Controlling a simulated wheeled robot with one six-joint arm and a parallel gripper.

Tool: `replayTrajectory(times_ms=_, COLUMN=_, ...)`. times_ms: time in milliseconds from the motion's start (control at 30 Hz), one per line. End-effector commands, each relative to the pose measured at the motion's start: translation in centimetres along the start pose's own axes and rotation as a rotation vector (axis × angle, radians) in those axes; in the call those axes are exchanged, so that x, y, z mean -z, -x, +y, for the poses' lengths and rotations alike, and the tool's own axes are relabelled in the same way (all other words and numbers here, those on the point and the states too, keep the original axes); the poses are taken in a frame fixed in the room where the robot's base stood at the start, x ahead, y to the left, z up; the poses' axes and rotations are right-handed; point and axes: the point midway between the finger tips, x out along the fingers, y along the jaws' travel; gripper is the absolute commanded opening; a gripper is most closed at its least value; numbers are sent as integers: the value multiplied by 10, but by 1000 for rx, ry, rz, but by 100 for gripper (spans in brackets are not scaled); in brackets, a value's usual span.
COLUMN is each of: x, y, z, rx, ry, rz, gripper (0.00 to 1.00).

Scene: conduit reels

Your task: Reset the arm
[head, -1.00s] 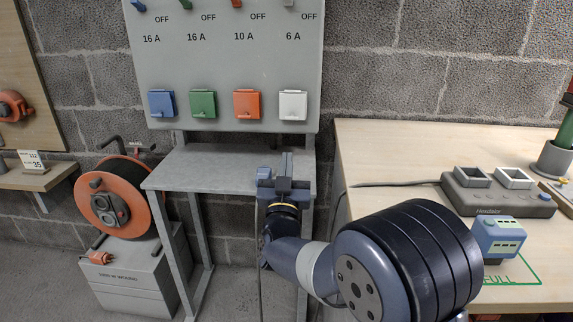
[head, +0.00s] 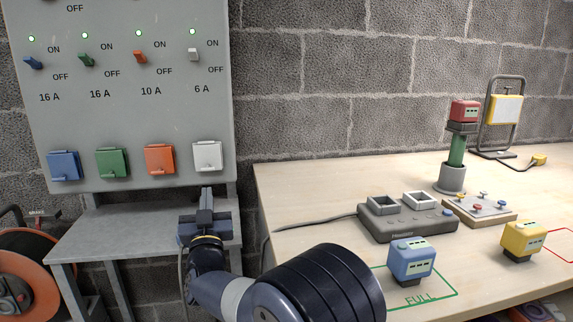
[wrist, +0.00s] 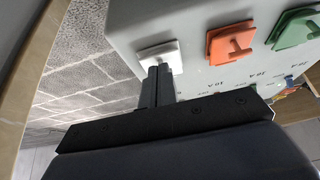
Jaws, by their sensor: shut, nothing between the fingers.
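My gripper (head: 207,196) is at the end of my arm, in front of the grey panel and above the small grey shelf. Its fingers are shut with nothing between them, and they also show in the wrist view (wrist: 158,84). In the head view the fingertips sit just below the white socket cover (head: 207,156). In the wrist view they overlap the lower part of that cover (wrist: 158,50); I cannot tell whether they touch it. The covers on the panel appear closed.
The panel (head: 130,110) has switches with lit green lamps. A wooden bench (head: 310,185) at right bears a grey charger (head: 405,228), a blue battery (head: 410,258), a yellow battery (head: 522,240) and a work lamp (head: 505,108). An orange reel (head: 28,262) stands at lower left.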

Motion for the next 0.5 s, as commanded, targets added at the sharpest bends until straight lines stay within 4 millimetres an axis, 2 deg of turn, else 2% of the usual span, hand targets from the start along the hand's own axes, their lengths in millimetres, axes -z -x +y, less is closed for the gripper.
replayTrajectory(times_ms=233, x=-1, y=-33, z=0, rx=-1, ry=0, rz=1, gripper=0)
replayTrajectory(times_ms=500, x=0, y=-49, z=0, rx=0, ry=-1, rz=0, gripper=0)
